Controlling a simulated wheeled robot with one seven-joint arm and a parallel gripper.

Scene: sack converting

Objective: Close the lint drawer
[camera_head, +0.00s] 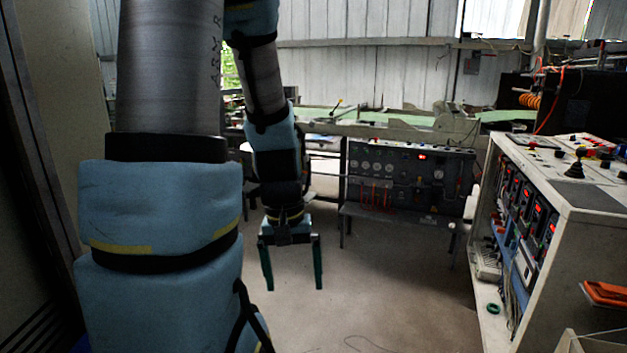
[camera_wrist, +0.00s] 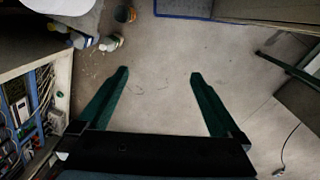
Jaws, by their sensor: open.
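My gripper (camera_head: 294,285) hangs from my blue-covered arm above the bare floor, left of the middle in the head view. Its two green fingers are spread wide with nothing between them. The wrist view also shows my gripper (camera_wrist: 159,75) open and empty over the floor. I cannot make out a lint drawer for certain in either view.
A white control cabinet (camera_head: 588,200) with red displays stands at the right. A dark instrument console (camera_head: 408,180) stands at the back. The wrist view shows cabinet shelving (camera_wrist: 35,110) at left and small items (camera_wrist: 112,42) on the floor. The middle floor is clear.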

